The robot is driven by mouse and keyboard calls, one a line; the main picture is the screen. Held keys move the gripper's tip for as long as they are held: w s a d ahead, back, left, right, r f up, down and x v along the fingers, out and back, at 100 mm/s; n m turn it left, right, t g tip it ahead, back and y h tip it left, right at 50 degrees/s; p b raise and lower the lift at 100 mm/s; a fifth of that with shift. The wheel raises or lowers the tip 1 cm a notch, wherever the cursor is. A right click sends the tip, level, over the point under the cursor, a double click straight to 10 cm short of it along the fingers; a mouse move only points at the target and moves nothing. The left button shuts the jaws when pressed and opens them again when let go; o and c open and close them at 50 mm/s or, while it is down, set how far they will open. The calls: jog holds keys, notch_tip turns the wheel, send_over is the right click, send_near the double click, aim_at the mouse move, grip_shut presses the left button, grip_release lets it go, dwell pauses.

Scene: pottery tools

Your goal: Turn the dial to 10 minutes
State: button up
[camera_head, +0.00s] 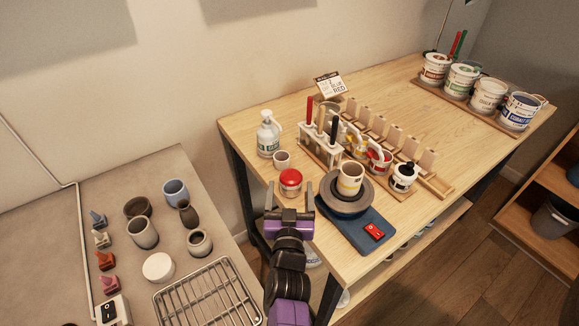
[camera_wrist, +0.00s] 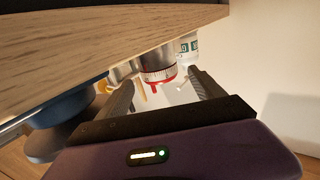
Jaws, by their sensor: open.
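The dial looks like the round red-topped timer (camera_head: 290,177) near the table's front left edge. In the wrist view the timer (camera_wrist: 157,73) shows a pale band with scale marks, a red ring and a small red pointer; I cannot read its setting. My gripper (camera_head: 290,193) is open, its two fingers pointing at the timer from the front. In the wrist view my gripper (camera_wrist: 161,80) has one finger on each side of the timer, with gaps showing. I cannot tell whether the timer is fully between the fingertips or just beyond them.
Right of my gripper is a blue pottery wheel (camera_head: 345,198) bearing a cup (camera_head: 350,179), with a red switch (camera_head: 374,231).

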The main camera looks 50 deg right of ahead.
aim_at(291, 170)
jog(key=shift+p+x, duration=0.75)
jog(key=shift+x, duration=3.1)
jog(key=c, duration=1.3)
jog(key=shift+s+f+g+b, duration=0.1)
jog(key=shift+g+b, duration=0.2)
jog(key=shift+c, duration=0.5)
